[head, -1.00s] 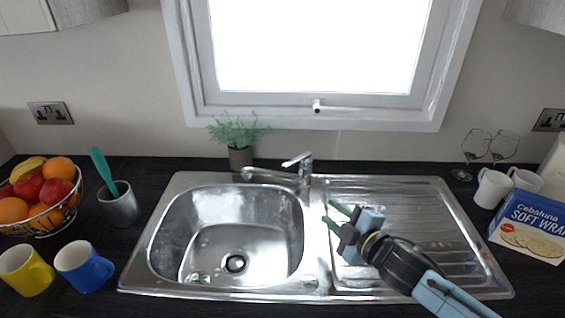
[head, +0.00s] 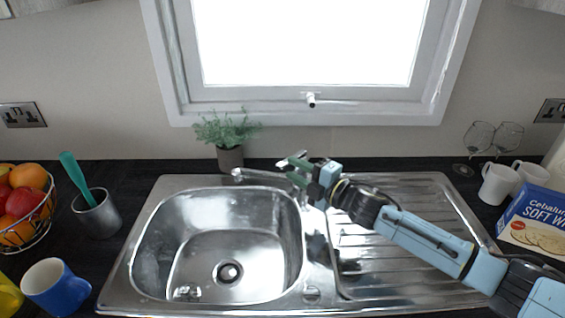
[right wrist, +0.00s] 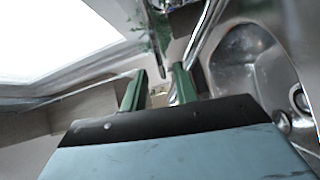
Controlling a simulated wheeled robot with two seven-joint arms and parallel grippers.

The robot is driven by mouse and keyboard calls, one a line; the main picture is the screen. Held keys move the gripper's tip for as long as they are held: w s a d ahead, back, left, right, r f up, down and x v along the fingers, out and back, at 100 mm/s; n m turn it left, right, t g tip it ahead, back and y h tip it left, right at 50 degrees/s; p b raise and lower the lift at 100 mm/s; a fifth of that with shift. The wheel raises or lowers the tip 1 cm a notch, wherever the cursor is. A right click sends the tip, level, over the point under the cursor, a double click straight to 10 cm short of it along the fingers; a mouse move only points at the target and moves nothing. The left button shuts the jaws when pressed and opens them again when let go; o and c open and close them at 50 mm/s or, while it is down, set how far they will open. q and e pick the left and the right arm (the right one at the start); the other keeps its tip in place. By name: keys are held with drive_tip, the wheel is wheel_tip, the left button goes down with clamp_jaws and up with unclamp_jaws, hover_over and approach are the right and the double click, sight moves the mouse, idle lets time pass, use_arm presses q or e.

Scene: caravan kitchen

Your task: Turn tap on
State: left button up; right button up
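The chrome tap (head: 258,177) stands at the back edge of the steel sink, its spout reaching left over the bowl in the head view. My right gripper (head: 287,168) is at the tap's upper body and lever, with its green fingers apart. The fingers and gripper hide most of the tap's body and lever. In the right wrist view, the gripper (right wrist: 159,72) shows a gap between its fingers, and a chrome bar of the tap (right wrist: 203,38) is just beyond them. I cannot tell whether a finger touches the lever. My left gripper is not in view.
The sink bowl (head: 205,225) is empty. A potted plant (head: 229,140) stands behind the spout, below the window frame (head: 300,112). A utensil pot (head: 97,213), blue mug (head: 56,288) and fruit basket (head: 28,215) are left. White mugs (head: 497,184), glasses and a blue box (head: 535,220) are right.

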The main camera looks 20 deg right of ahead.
sight(286, 165)
drive_tip(key=x, duration=0.5)
drive_tip(key=shift+d, duration=0.1)
clamp_jaws()
